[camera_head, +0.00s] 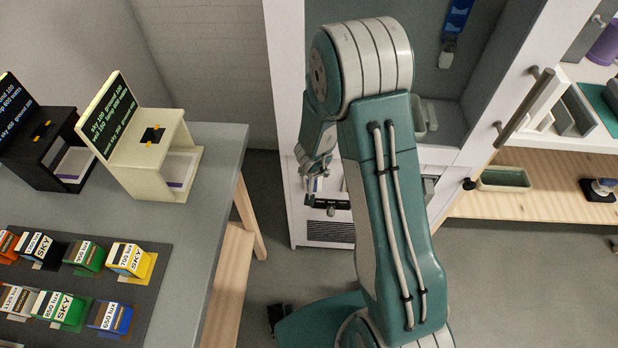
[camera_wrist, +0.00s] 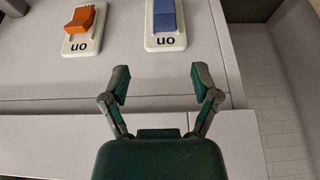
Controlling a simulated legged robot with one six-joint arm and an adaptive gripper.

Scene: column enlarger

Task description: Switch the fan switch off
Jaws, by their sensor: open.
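In the wrist view, an orange rocker switch (camera_wrist: 80,19) and a blue rocker switch (camera_wrist: 164,15) sit on white plates on a pale panel. Each plate has an upside-down "on" at its near edge. I cannot read which one is the fan switch. My gripper (camera_wrist: 162,82) is open and empty. Its fingers are apart, on the near side of the blue switch, and do not touch it. In the head view my gripper (camera_head: 319,190) is in front of the white cabinet, partly behind my arm. The switches are too small to make out there.
A grey table (camera_head: 215,165) on the left carries a cream stand (camera_head: 185,160), a black stand (camera_head: 25,165) and several coloured boxes. The white cabinet (camera_head: 285,60) stands behind my arm. A wooden shelf (camera_head: 535,205) is at right. Grey floor (camera_head: 262,185) shows between table and cabinet.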

